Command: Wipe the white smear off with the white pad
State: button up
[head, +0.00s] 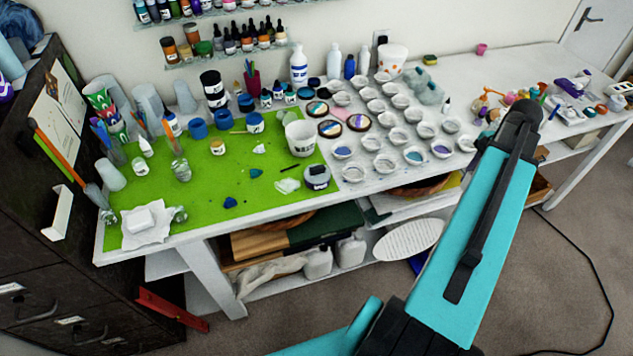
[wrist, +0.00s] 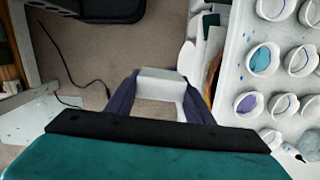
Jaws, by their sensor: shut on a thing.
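My gripper (wrist: 160,92) is shut on a white block-shaped pad (wrist: 160,74), seen between its two dark purple fingers in the wrist view. It is over the floor, just off the table's edge beside the cups. In the head view my arm hides the gripper and the pad.
Rows of small cups (head: 397,136), some with coloured resin, fill the table's middle. A white cup (head: 300,138) and several bottles stand on the mat. A white block on a cloth (head: 146,236) is at the front left. A black cable (head: 590,265) lies on the floor.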

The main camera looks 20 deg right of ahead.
dwell(0.4)
jog(key=shift+w+a, duration=0.3)
jog(key=shift+w, duration=0.4)
jog(key=w+a+n+b, duration=0.4)
jog(key=w+a+n, duration=0.1)
jog(key=w+a, duration=1.35)
jog(key=w+a+n+b, duration=0.2)
jog(key=w+a, duration=0.2)
jog(key=a, duration=0.9)
jog(key=w+a+r+n+g+b, duration=0.1)
jog(key=w+a, duration=0.4)
jog(key=a, duration=0.8)
jog(key=shift+w+n+b, duration=0.2)
jog(key=shift+n+b, duration=0.15)
jog(key=shift+n, duration=0.15)
jog(key=shift+a, duration=0.1)
